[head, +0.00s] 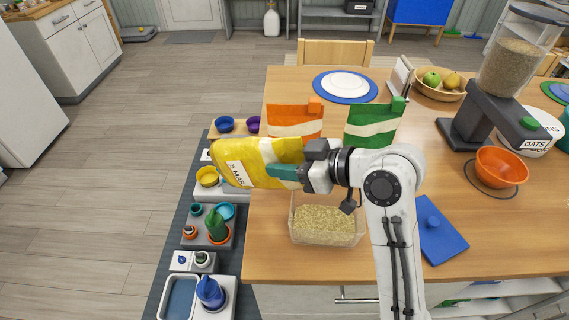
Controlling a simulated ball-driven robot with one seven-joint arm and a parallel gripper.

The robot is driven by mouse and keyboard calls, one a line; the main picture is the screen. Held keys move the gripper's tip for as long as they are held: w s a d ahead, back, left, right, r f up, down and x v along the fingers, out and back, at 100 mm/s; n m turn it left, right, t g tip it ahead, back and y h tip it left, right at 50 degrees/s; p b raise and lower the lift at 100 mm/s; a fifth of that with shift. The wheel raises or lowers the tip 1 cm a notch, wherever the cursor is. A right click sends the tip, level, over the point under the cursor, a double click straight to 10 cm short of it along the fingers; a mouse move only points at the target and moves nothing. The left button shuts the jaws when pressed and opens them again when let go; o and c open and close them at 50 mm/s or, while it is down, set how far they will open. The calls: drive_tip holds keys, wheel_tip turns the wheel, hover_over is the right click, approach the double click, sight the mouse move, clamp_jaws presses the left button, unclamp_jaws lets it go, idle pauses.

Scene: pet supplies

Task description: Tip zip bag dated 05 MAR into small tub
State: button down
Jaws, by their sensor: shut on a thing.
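A yellow zip bag (250,165) with a wavy pale band lies tipped on its side in the air. Its white label (238,174) is turned sideways; I can read "MAR", but the day is not clear. My gripper (288,172) is shut on the bag's right part, with a teal finger showing against it. A small clear tub (327,240) stands on the table below and right of the bag, holding pale grain-like bits. I see no stream falling from the bag. A blue lid (440,230) lies flat right of the tub.
An orange bag (294,122) and a green bag (373,125) stand behind the gripper. A dispenser (500,80), an orange bowl (502,165) and a fruit bowl (440,90) are at the right. Low pet bowls stand left of the table (285,265).

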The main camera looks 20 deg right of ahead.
sight(300, 159)
drive_tip(key=shift+s+d+r+t+y+b, duration=0.15)
drive_tip(key=shift+t+y+b, duration=0.3)
drive_tip(key=shift+b, duration=0.75)
drive_tip(key=shift+s+d+t+y+b, duration=0.2)
drive_tip(key=shift+t+y+b, duration=0.25)
drive_tip(key=shift+b, duration=0.7)
drive_tip(key=shift+s+d+r+m+t+y+b, duration=0.15)
drive_tip(key=shift+s+d+r+t+y+b, duration=0.35)
drive_tip(key=shift+b, duration=1.5)
drive_tip(key=shift+s+d+r+m+t+y+b, duration=0.15)
drive_tip(key=shift+r+t+y+b, duration=0.4)
drive_tip(key=shift+b, duration=1.4)
drive_tip(key=shift+s+d+r+t+y+b, duration=0.15)
drive_tip(key=shift+d+t+y+b, duration=0.3)
drive_tip(key=shift+b, duration=0.95)
drive_tip(key=shift+s+d+r+t+y+b, duration=0.15)
drive_tip(key=shift+t+y+b, duration=0.4)
drive_tip(key=shift+b, duration=0.85)
drive_tip(key=shift+d+f+b, duration=0.1)
drive_tip(key=shift+f+b, duration=0.1)
drive_tip(key=shift+b, duration=0.35)
drive_tip(key=shift+s+d+y+b, duration=0.2)
drive_tip(key=shift+y+b, duration=0.25)
drive_tip(key=shift+b, duration=0.6)
drive_tip(key=shift+s+d+r+t+y+b, duration=0.15)
drive_tip(key=shift+t+y+b, duration=0.2)
drive_tip(key=shift+b, duration=0.45)
drive_tip(key=shift+r, duration=0.1)
